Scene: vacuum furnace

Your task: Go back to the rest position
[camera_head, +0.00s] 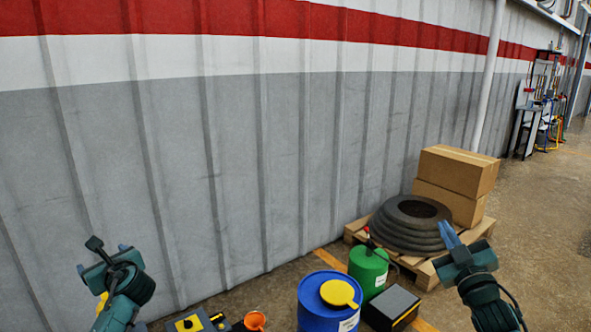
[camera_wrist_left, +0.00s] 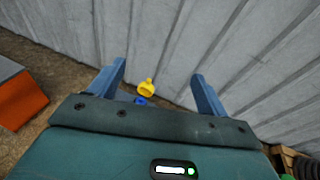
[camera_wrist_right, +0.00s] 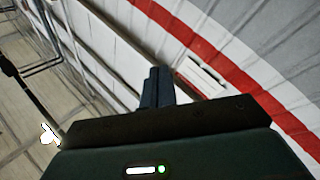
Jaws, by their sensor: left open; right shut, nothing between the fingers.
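My left gripper (camera_head: 124,250) is at the lower left of the head view, in front of the grey wall. In the left wrist view its two blue fingers (camera_wrist_left: 160,90) stand wide apart with nothing between them. My right gripper (camera_head: 448,236) is at the lower right of the head view, raised in front of the pallet. In the right wrist view its two fingers (camera_wrist_right: 157,88) are together, with nothing held.
A ribbed wall (camera_head: 230,150) runs along the left. A blue drum (camera_head: 322,304), a green canister (camera_head: 367,272) and a black-yellow case (camera_head: 393,307) stand low in front. Tyres (camera_head: 408,228) and cardboard boxes (camera_head: 455,172) sit on a pallet (camera_head: 424,275).

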